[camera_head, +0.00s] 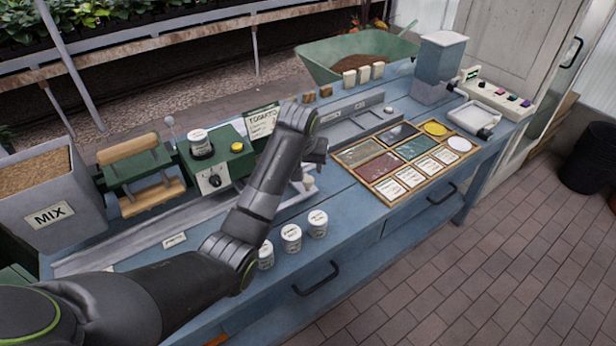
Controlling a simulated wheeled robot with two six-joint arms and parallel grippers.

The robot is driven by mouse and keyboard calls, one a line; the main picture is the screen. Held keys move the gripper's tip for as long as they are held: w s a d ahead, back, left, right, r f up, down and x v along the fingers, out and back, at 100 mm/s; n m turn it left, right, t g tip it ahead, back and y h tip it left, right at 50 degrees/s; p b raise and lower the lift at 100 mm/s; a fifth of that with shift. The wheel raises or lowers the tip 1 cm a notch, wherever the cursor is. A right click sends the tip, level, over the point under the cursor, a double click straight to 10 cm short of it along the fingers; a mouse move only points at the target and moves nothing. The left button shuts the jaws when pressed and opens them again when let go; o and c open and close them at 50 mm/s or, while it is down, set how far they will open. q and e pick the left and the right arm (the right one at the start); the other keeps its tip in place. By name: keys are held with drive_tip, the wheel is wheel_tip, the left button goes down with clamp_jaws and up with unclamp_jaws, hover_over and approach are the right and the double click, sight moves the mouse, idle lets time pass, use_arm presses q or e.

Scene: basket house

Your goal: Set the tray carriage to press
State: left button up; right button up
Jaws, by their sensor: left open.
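My left arm reaches in from the lower left, and its gripper (314,164) is over the middle of the blue bench, pointing down. The tray carriage (293,196) is a pale tray on the long grey rail (130,238), partly hidden behind my arm. A small pale knob (308,183) stands at its right side, just under the gripper; I cannot tell whether they touch. The gripper is open. The press (135,176), with a wooden roller-like bar and green frame, stands behind the rail at the left. Small labels (174,240) mark the rail; their words are unreadable. My right gripper is not in view.
A MIX bin (50,200) stands far left, and a green box with dial (216,160) beside the press. White pots (291,238) line the front edge. A sample tray (371,143), a hopper (440,68) and a button panel (497,96) are to the right.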

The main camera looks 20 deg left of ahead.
sight(308, 179)
use_arm(q)
drive_tip(key=x, duration=0.8)
clamp_jaws()
